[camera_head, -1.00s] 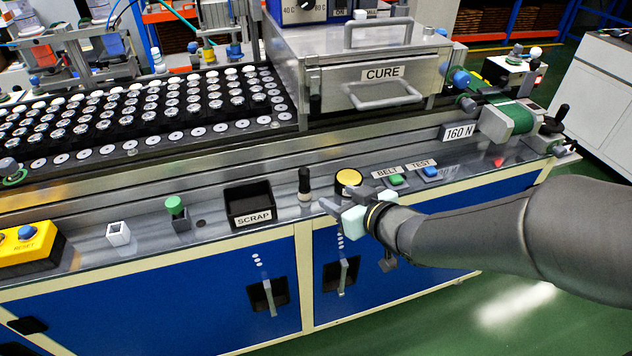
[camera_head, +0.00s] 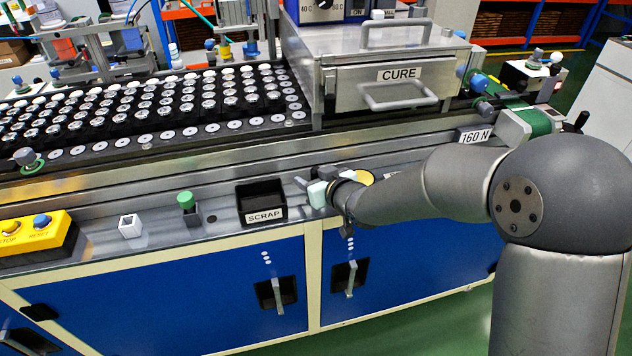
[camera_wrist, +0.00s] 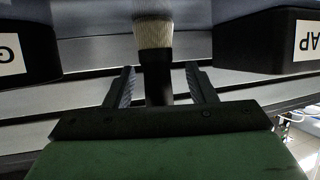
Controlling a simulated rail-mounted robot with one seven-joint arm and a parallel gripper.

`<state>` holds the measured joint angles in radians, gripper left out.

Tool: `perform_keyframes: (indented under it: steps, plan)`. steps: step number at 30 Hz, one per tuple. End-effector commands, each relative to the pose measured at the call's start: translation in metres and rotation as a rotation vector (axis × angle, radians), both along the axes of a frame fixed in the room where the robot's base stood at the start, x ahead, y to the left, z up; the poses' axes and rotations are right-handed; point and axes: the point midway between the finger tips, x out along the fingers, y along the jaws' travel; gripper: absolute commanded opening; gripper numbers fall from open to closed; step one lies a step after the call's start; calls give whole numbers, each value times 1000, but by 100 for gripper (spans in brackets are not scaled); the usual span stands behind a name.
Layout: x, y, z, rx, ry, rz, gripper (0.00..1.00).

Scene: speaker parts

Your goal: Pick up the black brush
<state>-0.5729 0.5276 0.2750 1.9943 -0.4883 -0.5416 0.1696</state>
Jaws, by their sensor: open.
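The black brush (camera_wrist: 157,84) shows in the wrist view, with a pale tan bristle end (camera_wrist: 154,33) toward the top and its dark handle below. The handle lies between the two fingers of my gripper (camera_wrist: 159,76), with a visible gap on each side. My gripper is open around it, not closed on it. In the head view my gripper (camera_head: 306,188) is low over the bench ledge, just right of the SCRAP bin. The brush is hidden behind my gripper there.
The black SCRAP bin (camera_head: 262,203) is close on the left. A yellow round button (camera_head: 365,178) is partly hidden behind my wrist. A green-topped part (camera_head: 186,200) and a small white square holder (camera_head: 130,226) stand farther left. The CURE drawer (camera_head: 398,89) is behind.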

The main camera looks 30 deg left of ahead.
Motion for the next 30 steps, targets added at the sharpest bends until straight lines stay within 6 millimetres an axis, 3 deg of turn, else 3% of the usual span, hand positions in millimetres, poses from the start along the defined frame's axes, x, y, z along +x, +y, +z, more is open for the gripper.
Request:
perform_keyframes:
  steps: [4,11,16,30]
  plan:
    - [6,10,-5,-1,0,-2,51]
    - [6,11,-6,-1,0,-2,51]
    - [6,10,-6,-1,0,-2,3]
    - [6,11,4,1,-2,-1,2]
